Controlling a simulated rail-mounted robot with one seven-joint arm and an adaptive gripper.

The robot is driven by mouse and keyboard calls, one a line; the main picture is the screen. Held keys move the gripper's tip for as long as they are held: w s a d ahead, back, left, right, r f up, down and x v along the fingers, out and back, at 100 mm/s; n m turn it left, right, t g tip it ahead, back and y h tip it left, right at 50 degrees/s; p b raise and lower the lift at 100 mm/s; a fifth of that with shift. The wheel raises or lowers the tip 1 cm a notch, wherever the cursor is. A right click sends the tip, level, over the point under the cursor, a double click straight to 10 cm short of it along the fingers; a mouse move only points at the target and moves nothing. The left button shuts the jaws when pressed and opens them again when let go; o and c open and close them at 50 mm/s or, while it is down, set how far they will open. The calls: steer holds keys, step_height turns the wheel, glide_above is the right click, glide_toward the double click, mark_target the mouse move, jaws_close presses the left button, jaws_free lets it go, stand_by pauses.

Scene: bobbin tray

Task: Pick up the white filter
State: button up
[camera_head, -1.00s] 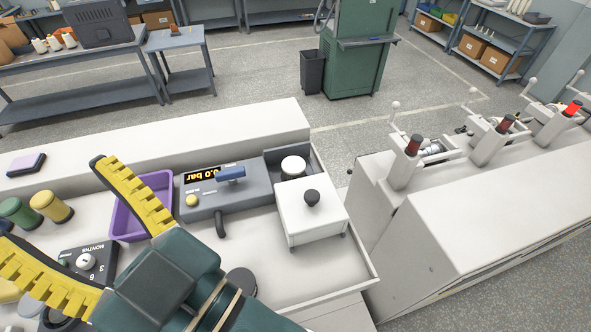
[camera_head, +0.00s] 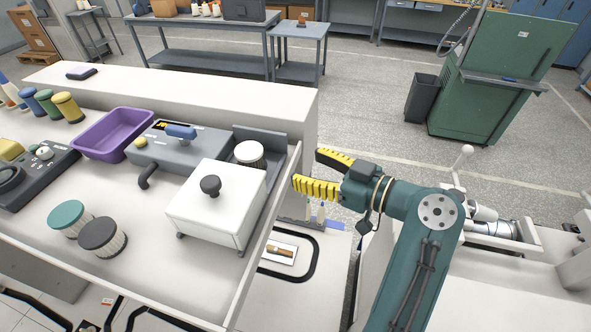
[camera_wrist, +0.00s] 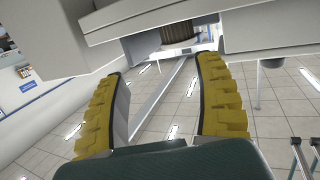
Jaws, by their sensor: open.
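The white filter (camera_head: 249,153) has a round white top and pleated sides. It stands in a dark grey corner holder (camera_head: 279,146) at the back right of the bobbin tray, behind a white box with a black knob (camera_head: 216,203). My gripper (camera_head: 308,168) is open and empty just right of the tray's right wall, apart from the filter. In the wrist view, the spread yellow fingers (camera_wrist: 163,72) face a gap under a pale edge. A brownish pleated piece (camera_wrist: 178,33) shows in the gap; it looks like the filter's side, its top hidden.
The tray's right wall (camera_head: 262,257) stands near my fingers. Left of the white box is a grey gauge unit with a blue handle (camera_head: 175,146), then a purple bin (camera_head: 112,133). A teal-topped filter (camera_head: 69,219) and a dark-topped filter (camera_head: 102,237) stand at the front.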

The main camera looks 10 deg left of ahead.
mark_target(260, 157)
steer(key=w+a+p, duration=0.1)
steer(key=a, duration=0.3)
steer(key=w+a+f+n+g+y+p, duration=0.1)
steer(key=a, duration=0.4)
steer(key=w+a+y+p, duration=0.1)
steer(key=a, duration=0.3)
steer(key=shift+w+a+f+n+g, duration=0.15)
steer(key=shift+w+a+n+g, duration=0.1)
steer(key=shift+a+n+g, duration=0.05)
steer(key=shift+a+f, duration=0.1)
steer(key=shift+a, duration=0.05)
steer(key=c, duration=0.8)
